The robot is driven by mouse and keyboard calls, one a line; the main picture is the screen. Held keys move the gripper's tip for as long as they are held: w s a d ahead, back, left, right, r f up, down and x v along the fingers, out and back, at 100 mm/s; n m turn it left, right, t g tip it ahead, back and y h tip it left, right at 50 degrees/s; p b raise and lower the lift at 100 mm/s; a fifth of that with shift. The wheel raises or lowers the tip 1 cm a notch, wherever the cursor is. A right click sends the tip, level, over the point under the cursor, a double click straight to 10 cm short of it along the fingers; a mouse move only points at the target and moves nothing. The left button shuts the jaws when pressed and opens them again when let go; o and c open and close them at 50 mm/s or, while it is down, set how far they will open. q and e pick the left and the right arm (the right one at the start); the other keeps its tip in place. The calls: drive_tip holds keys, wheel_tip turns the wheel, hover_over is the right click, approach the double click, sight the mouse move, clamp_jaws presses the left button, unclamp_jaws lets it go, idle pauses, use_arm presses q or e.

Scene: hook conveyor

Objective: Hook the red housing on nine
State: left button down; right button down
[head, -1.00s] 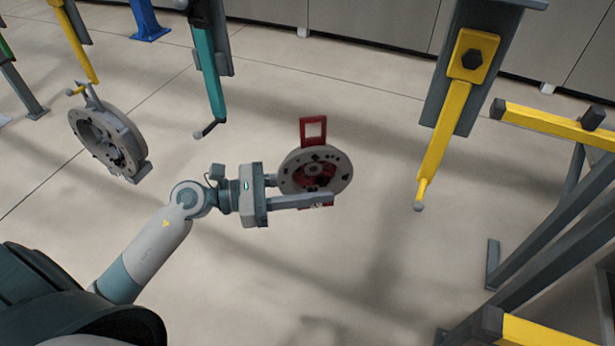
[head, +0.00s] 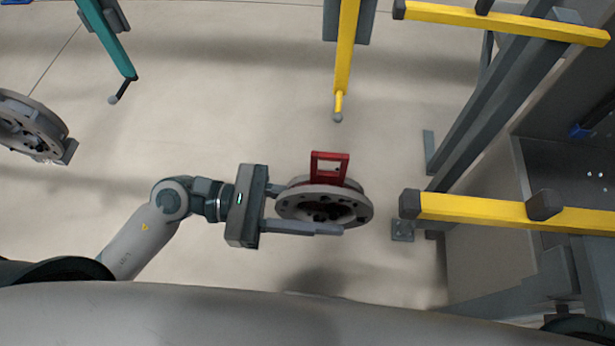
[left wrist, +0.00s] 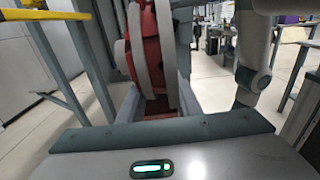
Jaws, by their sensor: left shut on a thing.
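The red housing (head: 330,184), a red body with a round grey flange and a square red loop on top, is in my left gripper (head: 302,213) in the head view. The gripper's fingers are shut on its two sides, and the loop stands free above them. The housing also shows close up in the left wrist view (left wrist: 150,55). A yellow hanging hook (head: 345,60) is above and beyond the loop in the picture, its ball tip apart from it. A teal hook (head: 108,42) hangs at the upper left. No hook number is readable. My right gripper is not in view.
A grey round housing (head: 32,128) is at the left edge, cut off by the frame. Yellow bars on a grey frame (head: 480,110) stand right of the held housing, the lower bar (head: 480,210) close to it in the picture. Open floor lies between housing and yellow hook.

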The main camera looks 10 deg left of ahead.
use_arm(q)
drive_tip(key=shift+s+d+r+g, duration=0.3)
drive_tip(key=shift+s, duration=0.3)
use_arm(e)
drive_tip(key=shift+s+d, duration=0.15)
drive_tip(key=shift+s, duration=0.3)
use_arm(q)
drive_tip(key=shift+w, duration=0.25)
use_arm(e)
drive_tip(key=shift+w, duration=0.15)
use_arm(q)
drive_tip(key=shift+w+f, duration=0.1)
drive_tip(key=shift+w, duration=0.55)
drive_tip(key=w+f+b, duration=0.2)
drive_tip(key=w, duration=0.8)
drive_tip(key=shift+b, duration=0.35)
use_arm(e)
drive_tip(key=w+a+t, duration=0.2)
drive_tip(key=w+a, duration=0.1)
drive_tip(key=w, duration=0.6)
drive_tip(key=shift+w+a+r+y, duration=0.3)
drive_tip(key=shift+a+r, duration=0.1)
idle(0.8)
use_arm(q)
drive_tip(key=shift+w, duration=0.1)
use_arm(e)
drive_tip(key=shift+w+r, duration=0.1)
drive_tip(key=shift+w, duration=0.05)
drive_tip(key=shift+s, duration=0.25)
